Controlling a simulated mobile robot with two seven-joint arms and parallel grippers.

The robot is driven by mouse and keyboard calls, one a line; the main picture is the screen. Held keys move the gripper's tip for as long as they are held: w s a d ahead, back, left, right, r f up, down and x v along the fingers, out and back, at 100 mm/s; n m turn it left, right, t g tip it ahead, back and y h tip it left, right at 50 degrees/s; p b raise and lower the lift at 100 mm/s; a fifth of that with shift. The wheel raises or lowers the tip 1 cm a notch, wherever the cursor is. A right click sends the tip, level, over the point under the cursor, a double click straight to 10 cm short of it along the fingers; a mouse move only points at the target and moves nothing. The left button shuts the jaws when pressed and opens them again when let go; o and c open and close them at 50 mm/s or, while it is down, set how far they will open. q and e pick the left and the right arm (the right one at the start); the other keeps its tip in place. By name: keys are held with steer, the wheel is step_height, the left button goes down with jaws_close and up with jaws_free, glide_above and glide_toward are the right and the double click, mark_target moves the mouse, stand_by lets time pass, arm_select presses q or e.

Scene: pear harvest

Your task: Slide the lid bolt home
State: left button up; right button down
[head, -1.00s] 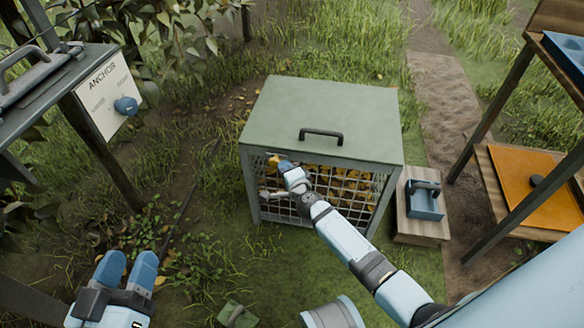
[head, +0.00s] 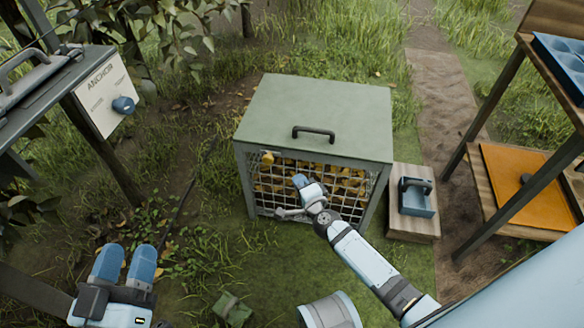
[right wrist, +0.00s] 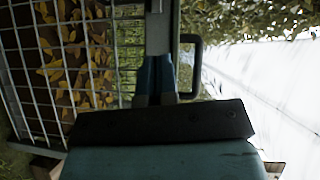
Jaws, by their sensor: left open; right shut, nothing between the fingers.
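A green-lidded bin (head: 318,108) with a wire-mesh front stands in the middle of the head view, its lid down. A small yellow piece (head: 267,158) sits at the upper left of its front, under the lid edge; it may be the bolt, but its travel is too small to read. My right gripper (head: 299,181) is in front of the mesh, right of and below the yellow piece, apart from it. In the right wrist view its blue fingers (right wrist: 155,76) are together and empty. My left gripper (head: 126,264) is open and empty over the ground at lower left.
The lid has a black handle (head: 313,132), also in the right wrist view (right wrist: 191,67). A blue caddy (head: 416,198) stands on a wooden block right of the bin. A panel marked ANCHOR (head: 104,95) is at left, an orange board (head: 530,185) at right. Grass lies between.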

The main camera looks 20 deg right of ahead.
steer(key=s, duration=0.3)
steer(key=shift+r, duration=0.15)
stand_by(0.5)
